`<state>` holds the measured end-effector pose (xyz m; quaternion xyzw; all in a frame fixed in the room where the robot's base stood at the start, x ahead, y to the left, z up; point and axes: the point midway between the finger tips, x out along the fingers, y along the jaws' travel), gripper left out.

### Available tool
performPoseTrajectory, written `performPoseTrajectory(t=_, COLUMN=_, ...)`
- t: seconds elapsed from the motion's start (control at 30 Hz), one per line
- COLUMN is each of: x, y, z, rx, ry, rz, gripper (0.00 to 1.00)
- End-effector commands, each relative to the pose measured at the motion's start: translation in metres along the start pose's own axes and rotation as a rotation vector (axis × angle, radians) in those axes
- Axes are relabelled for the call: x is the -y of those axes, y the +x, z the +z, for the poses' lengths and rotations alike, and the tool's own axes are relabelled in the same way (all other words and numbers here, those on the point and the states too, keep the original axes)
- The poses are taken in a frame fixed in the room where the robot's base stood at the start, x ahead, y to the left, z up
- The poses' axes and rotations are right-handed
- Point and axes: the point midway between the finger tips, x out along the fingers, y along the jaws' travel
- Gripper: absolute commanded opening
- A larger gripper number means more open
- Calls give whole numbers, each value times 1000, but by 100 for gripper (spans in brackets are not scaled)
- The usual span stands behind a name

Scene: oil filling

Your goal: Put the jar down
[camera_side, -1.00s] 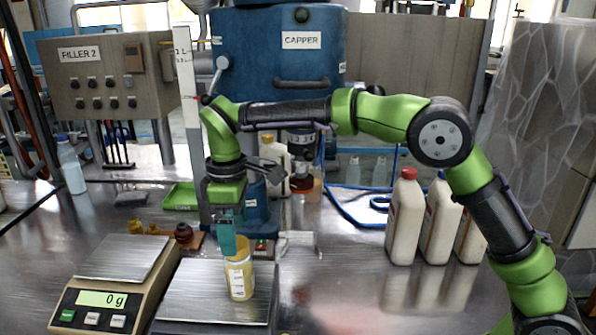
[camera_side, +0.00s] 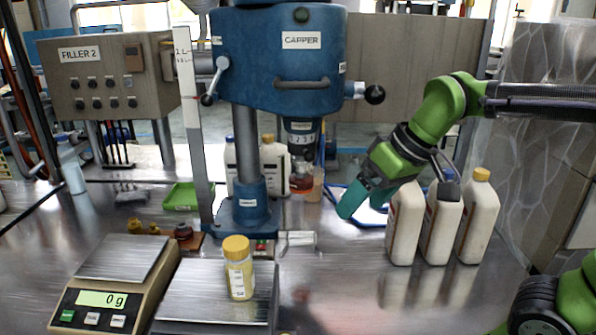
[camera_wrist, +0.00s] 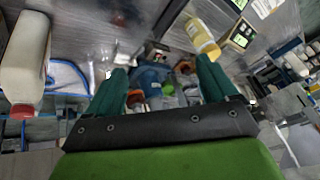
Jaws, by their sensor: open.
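The jar (camera_side: 238,280) has a yellow lid, yellow contents and a pale label. It stands upright on a square steel platform (camera_side: 188,300) in the side view. In the wrist view the jar (camera_wrist: 200,36) lies beyond the right finger. My gripper (camera_side: 352,206) is to the right of the jar and clear of it, tilted down to the left. Its teal fingers (camera_wrist: 163,78) are apart in the wrist view, with nothing held between them.
Several white bottles (camera_side: 478,222) stand at the right, partly behind my gripper. A scale (camera_side: 120,262) reading 0 g is left of the platform. The blue capper (camera_side: 278,65) stands behind. The steel table (camera_side: 340,285) is clear between platform and bottles.

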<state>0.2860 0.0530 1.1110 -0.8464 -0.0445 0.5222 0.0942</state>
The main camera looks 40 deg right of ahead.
Motion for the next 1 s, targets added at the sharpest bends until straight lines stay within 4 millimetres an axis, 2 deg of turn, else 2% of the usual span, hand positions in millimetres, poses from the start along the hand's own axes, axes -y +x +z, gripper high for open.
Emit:
performPoseTrajectory(t=0.03, x=-8, y=-2, z=16, rx=-40, ry=63, rz=-5, gripper=86)
performPoseTrajectory(t=0.1, x=-16, y=-1, z=32, rx=-85, ry=139, rz=-14, gripper=86)
performPoseTrajectory(t=0.2, x=-24, y=2, z=49, rx=-129, ry=217, rz=-24, gripper=86)
performPoseTrajectory(t=0.3, x=-28, y=5, z=57, rx=-152, ry=258, rz=-30, gripper=86)
performPoseTrajectory(t=1.0, x=-28, y=6, z=59, rx=-154, ry=266, rz=-31, gripper=86)
